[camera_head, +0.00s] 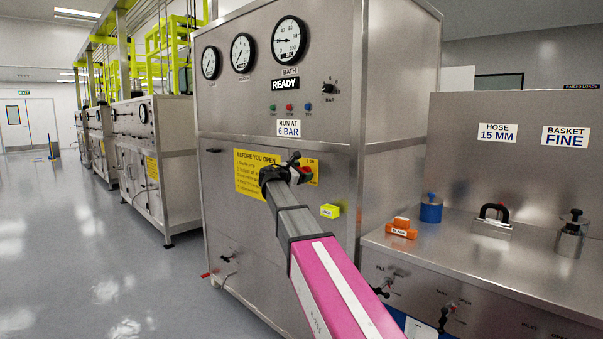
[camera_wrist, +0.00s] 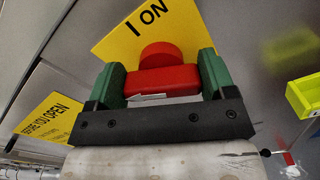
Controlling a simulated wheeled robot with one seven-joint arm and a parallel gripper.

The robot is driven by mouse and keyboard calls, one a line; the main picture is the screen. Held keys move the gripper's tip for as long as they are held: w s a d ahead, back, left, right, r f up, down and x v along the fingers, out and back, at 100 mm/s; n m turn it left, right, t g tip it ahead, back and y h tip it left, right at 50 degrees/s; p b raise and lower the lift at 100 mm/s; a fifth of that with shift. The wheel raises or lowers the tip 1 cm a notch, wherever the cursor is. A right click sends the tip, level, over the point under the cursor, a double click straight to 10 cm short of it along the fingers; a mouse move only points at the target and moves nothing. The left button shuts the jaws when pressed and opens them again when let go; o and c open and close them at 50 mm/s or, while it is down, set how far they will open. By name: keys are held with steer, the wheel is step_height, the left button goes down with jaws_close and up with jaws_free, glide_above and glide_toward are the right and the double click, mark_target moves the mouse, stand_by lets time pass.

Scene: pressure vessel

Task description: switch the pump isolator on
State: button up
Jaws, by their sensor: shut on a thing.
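The pump isolator is a red rotary handle (camera_wrist: 162,78) on a yellow plate (camera_wrist: 130,35) marked "I ON", seen close in the wrist view. In the head view the red handle (camera_head: 306,173) shows on the steel cabinet's front, partly behind my gripper (camera_head: 293,166). In the wrist view the green fingers of my gripper (camera_wrist: 162,82) stand on either side of the red handle and are shut on it. The handle's bar lies across between the fingers. The rest of the plate's lettering is hidden.
A yellow "BEFORE YOU OPEN" sign (camera_head: 250,173) is left of my gripper. A yellow-green box (camera_head: 330,211) sticks out lower right, also in the wrist view (camera_wrist: 306,96). A steel bench (camera_head: 460,250) with several loose items stands right. Open floor (camera_head: 110,260) lies left.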

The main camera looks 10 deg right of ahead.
steer(key=m, duration=0.6)
steer(key=shift+s+d+f+m, duration=0.1)
steer(key=shift+s+f+m, duration=0.1)
steer(key=shift+m, duration=0.1)
steer(key=m, duration=0.6)
steer(key=shift+f, duration=0.25)
steer(key=shift+m, duration=0.3)
steer(key=o, duration=0.9)
steer(key=shift+s, duration=0.1)
steer(key=v, duration=1)
steer(key=shift+s+a, duration=0.15)
steer(key=shift+a, duration=0.15)
